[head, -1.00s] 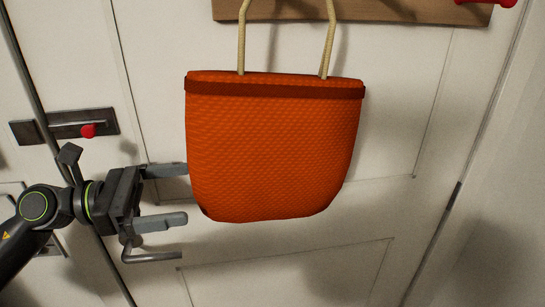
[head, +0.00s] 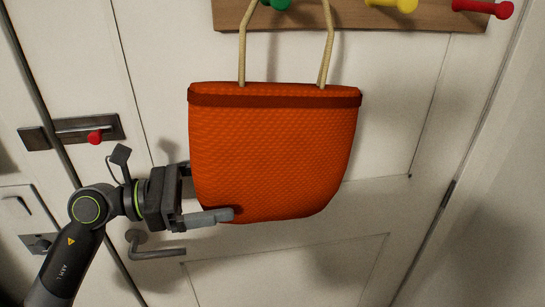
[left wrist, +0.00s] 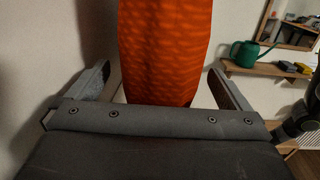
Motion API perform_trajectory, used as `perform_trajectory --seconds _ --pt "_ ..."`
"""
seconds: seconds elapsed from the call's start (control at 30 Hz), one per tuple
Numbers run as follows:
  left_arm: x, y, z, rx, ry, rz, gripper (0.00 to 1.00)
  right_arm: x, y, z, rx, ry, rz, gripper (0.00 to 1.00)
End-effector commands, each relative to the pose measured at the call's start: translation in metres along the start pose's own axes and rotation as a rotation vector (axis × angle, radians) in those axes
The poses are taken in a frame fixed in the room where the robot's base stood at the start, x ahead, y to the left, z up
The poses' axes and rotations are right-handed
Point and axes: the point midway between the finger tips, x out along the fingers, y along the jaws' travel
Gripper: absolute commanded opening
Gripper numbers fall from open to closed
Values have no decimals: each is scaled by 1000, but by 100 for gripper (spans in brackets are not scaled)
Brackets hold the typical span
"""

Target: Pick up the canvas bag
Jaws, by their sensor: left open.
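The orange canvas bag (head: 275,150) hangs by its cream handles (head: 328,45) from the green peg (head: 276,4) on the wooden board. My left gripper (head: 210,195) is open at the bag's lower left edge. One finger lies in front of the bag's bottom corner; the other is mostly hidden behind the bag. In the left wrist view, the bag (left wrist: 165,50) stands edge-on between the two spread fingers of my left gripper (left wrist: 160,90). I cannot tell whether either finger touches it. My right gripper does not show in the head view.
The board (head: 340,17) also carries a yellow peg (head: 392,4) and a red peg (head: 483,8). A white door (head: 400,110) is behind the bag, with a metal handle (head: 155,250). In the left wrist view, a shelf (left wrist: 262,70) holds a green watering can (left wrist: 245,52).

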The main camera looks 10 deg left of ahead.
Motion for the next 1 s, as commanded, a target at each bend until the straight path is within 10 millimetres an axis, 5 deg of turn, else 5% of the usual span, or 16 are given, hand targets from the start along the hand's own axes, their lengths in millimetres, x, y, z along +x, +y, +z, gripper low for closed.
perform_trajectory --seconds 0.3,0.6,1.0 --pt "22 0 1 1 -1 -1 100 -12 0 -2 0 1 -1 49" --pt "23 0 0 1 0 0 100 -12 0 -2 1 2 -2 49" --pt "23 0 0 1 0 0 49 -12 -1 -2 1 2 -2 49"
